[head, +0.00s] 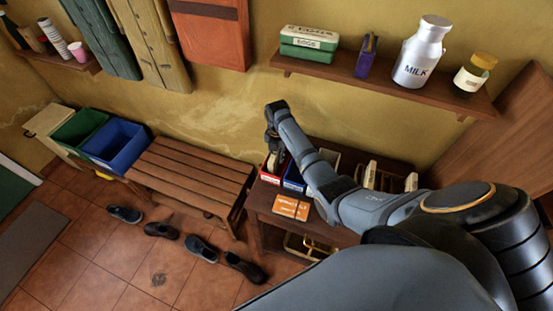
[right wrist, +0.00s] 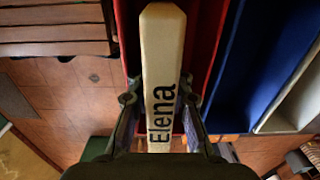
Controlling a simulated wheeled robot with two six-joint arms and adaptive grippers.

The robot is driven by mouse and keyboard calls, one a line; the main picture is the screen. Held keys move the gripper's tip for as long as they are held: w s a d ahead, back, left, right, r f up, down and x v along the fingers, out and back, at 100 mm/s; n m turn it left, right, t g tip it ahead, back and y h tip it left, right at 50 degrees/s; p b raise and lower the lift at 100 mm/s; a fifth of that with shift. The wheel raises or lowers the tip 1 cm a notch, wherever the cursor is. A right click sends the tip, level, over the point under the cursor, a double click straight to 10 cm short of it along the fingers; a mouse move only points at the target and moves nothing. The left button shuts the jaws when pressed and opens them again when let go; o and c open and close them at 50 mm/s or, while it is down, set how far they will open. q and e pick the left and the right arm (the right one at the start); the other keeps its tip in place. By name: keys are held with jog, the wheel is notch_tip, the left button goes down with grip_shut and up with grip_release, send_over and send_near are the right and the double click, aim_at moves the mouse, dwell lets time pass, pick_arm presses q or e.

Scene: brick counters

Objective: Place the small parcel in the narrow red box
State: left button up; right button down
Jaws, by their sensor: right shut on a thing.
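My right gripper (head: 274,145) is shut on the small parcel, a slim cream block marked "Elena" (right wrist: 162,50). In the right wrist view the fingers (right wrist: 158,97) grip its two long sides. The narrow red box (head: 269,177) stands at the left end of the low table, and its red inside (right wrist: 207,35) shows beside the parcel. The parcel is over or partly in the red box; its depth cannot be told. In the head view the parcel is mostly hidden by my gripper. My left gripper is not in view.
A blue box (head: 292,182) stands right of the red box, with other upright items farther right. An orange sign (head: 291,207) sits at the table's front. A slatted bench (head: 190,175) is to the left. A shelf (head: 385,88) with a milk can hangs above.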

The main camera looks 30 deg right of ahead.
jog(key=shift+d, duration=0.15)
jog(key=shift+s+d, duration=0.15)
jog(key=shift+d, duration=0.1)
jog(key=c, duration=1.6)
grip_release()
jog(key=shift+s+d+f, duration=0.1)
jog(key=shift+d, duration=0.05)
jog(key=shift+o, duration=0.5)
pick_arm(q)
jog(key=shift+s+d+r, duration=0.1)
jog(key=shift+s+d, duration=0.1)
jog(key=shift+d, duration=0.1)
pick_arm(e)
jog(key=shift+a, duration=0.25)
jog(key=shift+r, duration=0.25)
pick_arm(q)
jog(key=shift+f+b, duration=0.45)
jog(key=shift+b, duration=0.1)
pick_arm(e)
notch_tip(320, 180, up, 12)
jog(key=shift+d+f, duration=0.1)
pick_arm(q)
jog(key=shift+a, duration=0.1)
pick_arm(e)
jog(key=shift+f, duration=0.1)
